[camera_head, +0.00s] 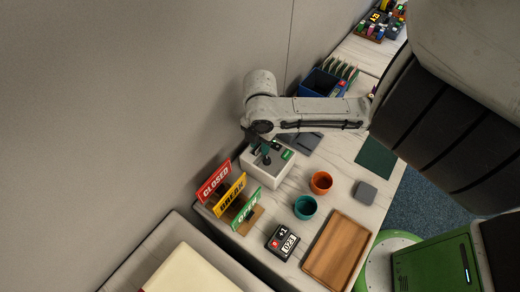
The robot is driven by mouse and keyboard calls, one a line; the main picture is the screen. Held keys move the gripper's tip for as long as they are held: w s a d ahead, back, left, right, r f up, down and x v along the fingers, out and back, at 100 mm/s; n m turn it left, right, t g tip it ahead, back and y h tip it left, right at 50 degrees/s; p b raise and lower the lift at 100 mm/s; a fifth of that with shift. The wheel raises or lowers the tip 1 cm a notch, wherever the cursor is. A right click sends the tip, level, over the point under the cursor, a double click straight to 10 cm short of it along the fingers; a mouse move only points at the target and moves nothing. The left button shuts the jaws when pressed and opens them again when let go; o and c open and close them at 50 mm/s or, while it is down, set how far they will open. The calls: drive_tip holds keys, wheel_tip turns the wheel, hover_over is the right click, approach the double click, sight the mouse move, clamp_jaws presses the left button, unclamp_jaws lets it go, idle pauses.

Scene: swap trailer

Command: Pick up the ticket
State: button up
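My gripper (265,152) points down from my arm over a white box (262,176) on the table. Its dark fingers are at or just above the top of the box, and they are too small to tell whether they are open or shut. A small green patch (288,155) with pale marks shows on the box's right edge; I cannot tell whether it is a ticket or a label. No other ticket can be made out clearly, and my gripper and arm hide part of the box top.
Red, yellow and green signs (231,184) stand left of the box. An orange cup (321,182), a teal cup (305,207), a grey block (365,192), a dark counter device (283,242) and a wooden tray (333,262) lie in front. A blue bin (318,85) stands behind my arm.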

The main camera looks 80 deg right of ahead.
sight(260, 146)
clamp_jaws()
idle(0.6)
wheel_tip(260, 146, up, 10)
idle(0.5)
drive_tip(key=shift+b, duration=0.3)
